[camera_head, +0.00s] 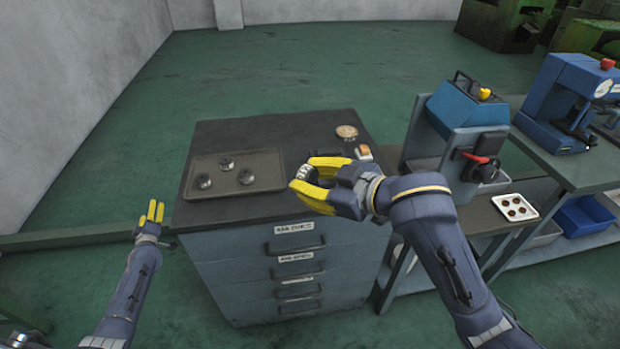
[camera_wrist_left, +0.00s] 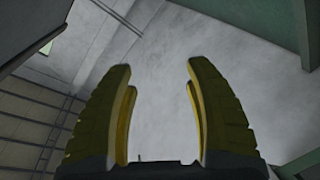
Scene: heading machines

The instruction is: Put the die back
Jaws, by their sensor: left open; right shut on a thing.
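My right gripper (camera_head: 306,184) is shut on a small silvery die (camera_head: 303,172), held above the front right part of the dark cabinet top. The yellow fingers hide part of the die. A grey tray (camera_head: 212,187) lies on the left of the cabinet top, with several round metal dies (camera_head: 246,177) in it, spaced apart. My left gripper (camera_head: 152,218) is open and empty, left of the cabinet and apart from it. Its open yellow fingers also show in the left wrist view (camera_wrist_left: 160,105), with only walls beyond them.
The drawer cabinet (camera_head: 270,270) has labelled drawers. A round tan object (camera_head: 346,132) and a small orange-and-white object (camera_head: 363,152) sit at its right. A blue machine (camera_head: 458,125) stands right of it. A white tray (camera_head: 515,207) of dark pieces is further right.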

